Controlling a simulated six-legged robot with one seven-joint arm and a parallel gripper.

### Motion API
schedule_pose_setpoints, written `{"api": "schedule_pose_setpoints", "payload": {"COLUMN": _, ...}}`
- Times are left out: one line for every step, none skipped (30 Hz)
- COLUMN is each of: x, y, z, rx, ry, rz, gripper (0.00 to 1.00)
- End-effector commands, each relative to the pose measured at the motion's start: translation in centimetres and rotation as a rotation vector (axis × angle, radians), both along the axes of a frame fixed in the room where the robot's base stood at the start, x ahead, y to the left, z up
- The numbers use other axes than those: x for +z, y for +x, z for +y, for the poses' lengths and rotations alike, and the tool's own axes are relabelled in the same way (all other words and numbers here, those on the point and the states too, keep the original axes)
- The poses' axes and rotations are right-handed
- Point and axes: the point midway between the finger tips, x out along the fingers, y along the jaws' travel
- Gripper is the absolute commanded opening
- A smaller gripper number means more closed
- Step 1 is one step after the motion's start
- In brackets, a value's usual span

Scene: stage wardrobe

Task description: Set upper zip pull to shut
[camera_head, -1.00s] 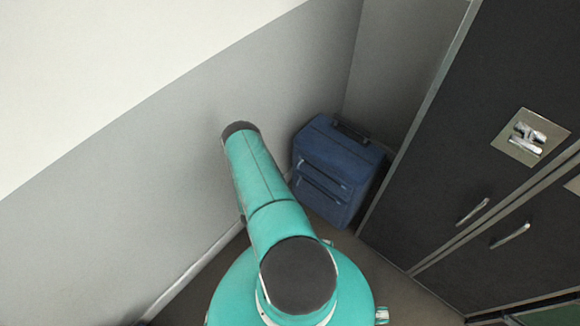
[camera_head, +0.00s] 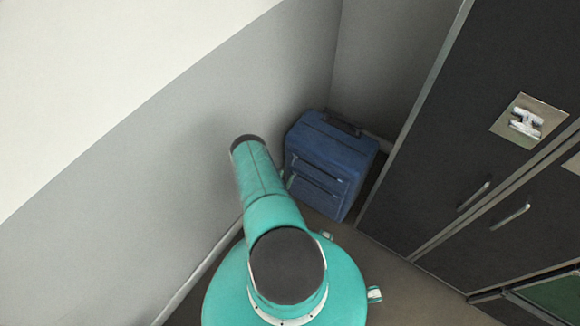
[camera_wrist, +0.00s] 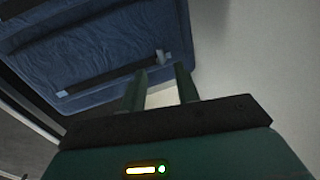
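A blue suitcase (camera_head: 350,150) stands in the corner, with two dark zip lines across its front. The upper zip line (camera_head: 321,165) shows in the head view, but its pull is too small to make out. In the wrist view the suitcase (camera_wrist: 110,55) fills the upper left. A dark zip strip (camera_wrist: 105,77) crosses it, with a small pale pull (camera_wrist: 161,57) at its right end; I cannot tell which zip this is. My gripper (camera_wrist: 160,78) is open, with a gap between its fingers. The fingertips appear just below the pull, apparently empty; contact cannot be judged.
A grey wall (camera_head: 190,170) runs along the left of my arm and meets another behind the suitcase. Dark cabinets (camera_head: 440,150) with metal handles stand close on the right. A little bare floor (camera_head: 400,285) shows in front of them.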

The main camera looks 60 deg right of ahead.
Motion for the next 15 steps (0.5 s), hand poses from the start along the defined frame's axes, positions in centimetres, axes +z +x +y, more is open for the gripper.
{"api": "schedule_pose_setpoints", "payload": {"x": 0.1, "y": 0.0, "z": -1.2, "rx": -0.002, "ry": -0.002, "rz": -0.001, "gripper": 0.32}}
{"api": "schedule_pose_setpoints", "payload": {"x": 0.1, "y": 0.0, "z": -1.7, "rx": -0.002, "ry": -0.003, "rz": -0.001, "gripper": 0.32}}
{"api": "schedule_pose_setpoints", "payload": {"x": 0.1, "y": 0.1, "z": -2.5, "rx": -0.002, "ry": -0.002, "rz": -0.001, "gripper": 0.32}}
{"api": "schedule_pose_setpoints", "payload": {"x": 0.0, "y": 0.2, "z": -3.0, "rx": -0.002, "ry": -0.002, "rz": -0.002, "gripper": 0.32}}
{"api": "schedule_pose_setpoints", "payload": {"x": 0.1, "y": 0.2, "z": -3.5, "rx": -0.002, "ry": -0.002, "rz": -0.002, "gripper": 0.32}}
{"api": "schedule_pose_setpoints", "payload": {"x": 0.1, "y": 0.2, "z": -4.2, "rx": -0.002, "ry": -0.002, "rz": -0.001, "gripper": 0.32}}
{"api": "schedule_pose_setpoints", "payload": {"x": 0.0, "y": 0.3, "z": -4.6, "rx": -0.002, "ry": -0.001, "rz": -0.001, "gripper": 0.32}}
{"api": "schedule_pose_setpoints", "payload": {"x": 0.0, "y": 0.3, "z": -5.0, "rx": -0.001, "ry": -0.001, "rz": -0.001, "gripper": 0.32}}
{"api": "schedule_pose_setpoints", "payload": {"x": 0.0, "y": 0.4, "z": -5.4, "rx": -0.001, "ry": -0.001, "rz": 0.0, "gripper": 0.32}}
{"api": "schedule_pose_setpoints", "payload": {"x": 0.0, "y": 0.4, "z": -5.7, "rx": -0.001, "ry": -0.001, "rz": -0.001, "gripper": 0.32}}
{"api": "schedule_pose_setpoints", "payload": {"x": 0.0, "y": 0.4, "z": -5.9, "rx": 0.0, "ry": 0.0, "rz": -0.001, "gripper": 0.32}}
{"api": "schedule_pose_setpoints", "payload": {"x": 0.0, "y": 0.5, "z": -6.2, "rx": 0.0, "ry": 0.0, "rz": -0.001, "gripper": 0.32}}
{"api": "schedule_pose_setpoints", "payload": {"x": 0.0, "y": 0.5, "z": -6.3, "rx": 0.0, "ry": 0.0, "rz": 0.0, "gripper": 0.32}}
{"api": "schedule_pose_setpoints", "payload": {"x": 0.0, "y": 0.5, "z": -6.4, "rx": 0.0, "ry": 0.001, "rz": 0.0, "gripper": 0.32}}
{"api": "schedule_pose_setpoints", "payload": {"x": 0.0, "y": 0.6, "z": -6.4, "rx": 0.0, "ry": 0.001, "rz": 0.0, "gripper": 0.32}}
